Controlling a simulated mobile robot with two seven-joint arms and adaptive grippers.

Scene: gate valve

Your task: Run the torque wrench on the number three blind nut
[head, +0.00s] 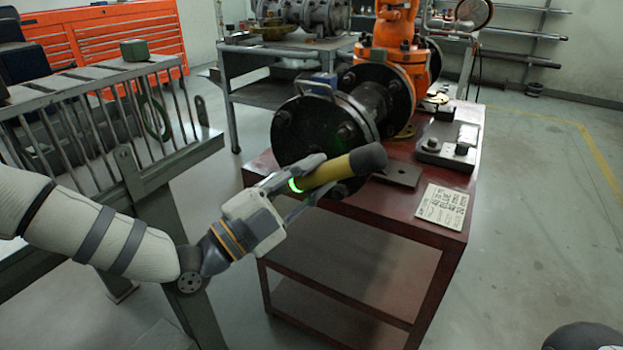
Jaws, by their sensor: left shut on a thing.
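My left gripper (310,180) is shut on a yellow and black tool with a lit green ring, which looks like the torque wrench (330,170). The wrench is tilted, its black end (368,158) up and to the right. In the picture it crosses the lower part of the black blind flange (305,122); I cannot tell whether it touches. The flange closes the near end of the valve's pipe and carries nuts, such as one at upper left (282,118) and one at right (347,133). I see no nut numbers. Lower nuts are partly hidden by wrench and gripper. My right gripper is not in view.
The valve with its orange body (395,55) stands on a dark red table (390,225). A written card (443,206), a dark plate (398,174) and a grey block (447,145) lie to its right. A railed grey bench (80,85) stands left.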

